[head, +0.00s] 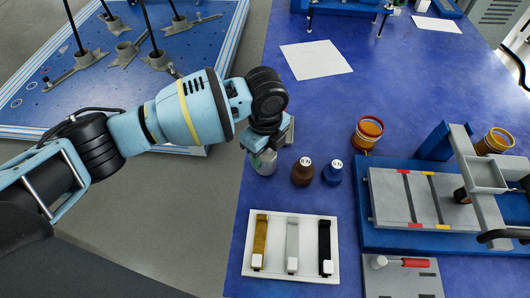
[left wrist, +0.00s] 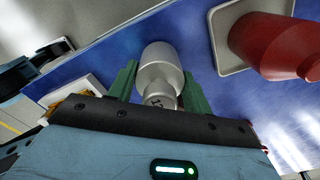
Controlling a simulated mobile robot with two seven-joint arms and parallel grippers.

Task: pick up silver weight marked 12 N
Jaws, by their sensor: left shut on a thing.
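The silver weight (head: 264,164) is at the left edge of the blue table in the head view, its upper part hidden by my left gripper (head: 262,146). In the left wrist view the silver weight (left wrist: 159,68) sits between the green fingers of my left gripper (left wrist: 158,88), and a "12" shows on its near end. The gripper is shut on it. I cannot tell whether its base touches the table. My right gripper is not seen.
A brown weight (head: 303,174) and a blue weight (head: 332,172) stand just right of it. A white tray (head: 246,225) with three strips lies in front. A red object (left wrist: 270,45) is close by in the wrist view. A blue-based apparatus (head: 375,237) stands right.

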